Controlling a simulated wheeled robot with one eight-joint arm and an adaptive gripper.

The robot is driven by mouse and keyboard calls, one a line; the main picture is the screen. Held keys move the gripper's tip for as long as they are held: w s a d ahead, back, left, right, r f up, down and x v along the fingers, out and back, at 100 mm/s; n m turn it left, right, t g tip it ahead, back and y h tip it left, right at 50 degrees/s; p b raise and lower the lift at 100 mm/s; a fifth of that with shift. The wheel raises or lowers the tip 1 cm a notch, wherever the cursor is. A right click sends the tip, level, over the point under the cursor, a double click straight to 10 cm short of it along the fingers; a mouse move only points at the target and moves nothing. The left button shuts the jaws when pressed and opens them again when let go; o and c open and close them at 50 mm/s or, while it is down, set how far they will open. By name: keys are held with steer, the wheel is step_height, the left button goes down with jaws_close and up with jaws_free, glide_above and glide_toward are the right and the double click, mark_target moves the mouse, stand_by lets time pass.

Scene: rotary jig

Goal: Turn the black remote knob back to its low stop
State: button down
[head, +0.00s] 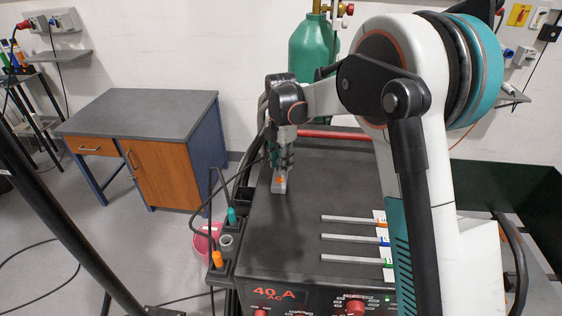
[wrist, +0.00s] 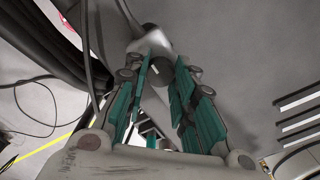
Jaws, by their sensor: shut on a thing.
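My gripper (head: 281,168) points down over the dark top of the welding machine (head: 300,225). Just under its fingers is a small light grey block (head: 279,186) with an orange mark. In the wrist view, the teal-padded fingers of my gripper (wrist: 160,68) are closed in on a dark round knob (wrist: 162,72). The knob sits at a light grey body (wrist: 152,42), which looks like the same small block. The knob itself is hidden by the fingers in the head view. No pointer or scale on it can be made out.
Three pale strips with coloured tags (head: 350,238) lie on the machine top to the right. A side rack (head: 228,262) holds teal and orange-capped items at the left edge. A green gas cylinder (head: 308,52) stands behind. A desk (head: 140,115) stands farther left.

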steer(key=c, duration=1.3)
jaws_free()
step_height(320, 180, up, 12)
